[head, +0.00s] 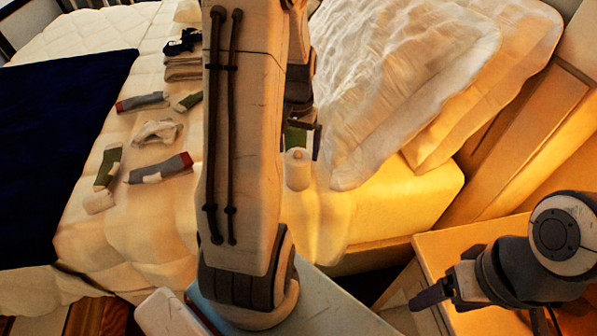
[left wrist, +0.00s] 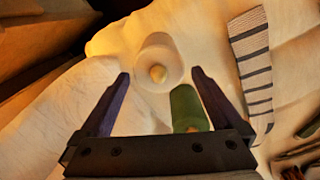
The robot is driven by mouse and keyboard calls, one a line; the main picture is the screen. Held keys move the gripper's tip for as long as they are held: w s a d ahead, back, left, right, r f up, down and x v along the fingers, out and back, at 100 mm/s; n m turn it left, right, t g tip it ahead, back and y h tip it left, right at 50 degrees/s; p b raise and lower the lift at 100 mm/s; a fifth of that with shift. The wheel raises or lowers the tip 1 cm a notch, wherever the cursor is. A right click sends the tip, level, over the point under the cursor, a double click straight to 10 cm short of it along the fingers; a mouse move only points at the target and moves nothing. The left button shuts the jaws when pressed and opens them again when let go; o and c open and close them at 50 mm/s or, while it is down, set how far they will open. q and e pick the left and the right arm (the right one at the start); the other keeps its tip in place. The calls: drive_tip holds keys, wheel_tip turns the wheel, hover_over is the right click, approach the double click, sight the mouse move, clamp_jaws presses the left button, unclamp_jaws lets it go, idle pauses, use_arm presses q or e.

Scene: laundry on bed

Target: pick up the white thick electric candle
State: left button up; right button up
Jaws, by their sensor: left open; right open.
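The white thick electric candle (head: 297,170) stands on the bed beside the pillows in the head view. In the left wrist view the candle (left wrist: 159,62) is seen from above, with its yellowish flame tip in the middle. My left gripper (left wrist: 160,74) is open and empty, its two dark fingers spread to either side of the candle's image. I cannot tell how far above the candle it is. In the head view my left arm hides most of that gripper. My right gripper (head: 430,295) is at the lower right over the nightstand, away from the candle.
A green sock piece (left wrist: 187,108) lies close to the candle, with a striped sock (left wrist: 252,65) to its right. Several socks (head: 158,173) lie farther left on the bed. Large pillows (head: 400,70) rise behind the candle. The nightstand (head: 440,247) is at right.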

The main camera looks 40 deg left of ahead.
use_arm(q)
wheel_tip(320, 180, down, 7)
drive_tip(key=shift+s+d+f+b, duration=0.1)
drive_tip(key=shift+s+b, duration=0.05)
drive_tip(key=shift+b, duration=0.4)
drive_tip(key=c, duration=1.3)
